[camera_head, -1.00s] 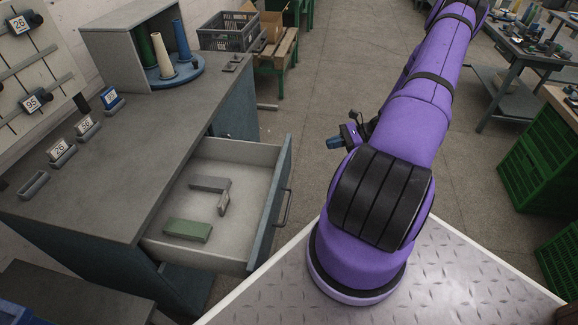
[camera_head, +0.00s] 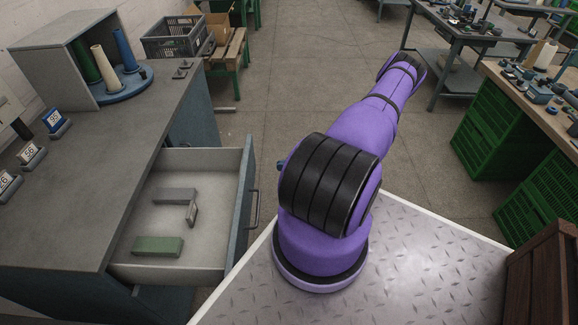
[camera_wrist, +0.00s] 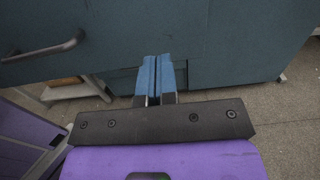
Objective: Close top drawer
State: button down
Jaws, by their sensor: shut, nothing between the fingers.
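The top drawer (camera_head: 153,209) stands open from the grey-topped cabinet (camera_head: 105,160), its blue-grey front (camera_head: 240,215) and handle (camera_head: 254,208) toward my base. Inside lie a green block (camera_head: 158,246) and grey pieces (camera_head: 175,195). My gripper (camera_wrist: 154,60) is shut and empty, its blue fingertips together in the wrist view. They point at a blue-grey panel (camera_wrist: 215,40) with a bar handle (camera_wrist: 45,48) to their left; I cannot tell whether they touch it. In the head view my arm hides most of the gripper.
Cones stand on a blue round base (camera_head: 124,85) on the cabinet's far end. A grey crate (camera_head: 173,38) and a wooden-topped bench (camera_head: 226,52) are beyond. Green crates (camera_head: 487,125) stand at the right. The floor between is clear.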

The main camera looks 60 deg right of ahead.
aim_at(253, 166)
jog(key=x, duration=0.8)
jog(key=shift+w+a, duration=0.2)
jog(key=shift+w, duration=0.05)
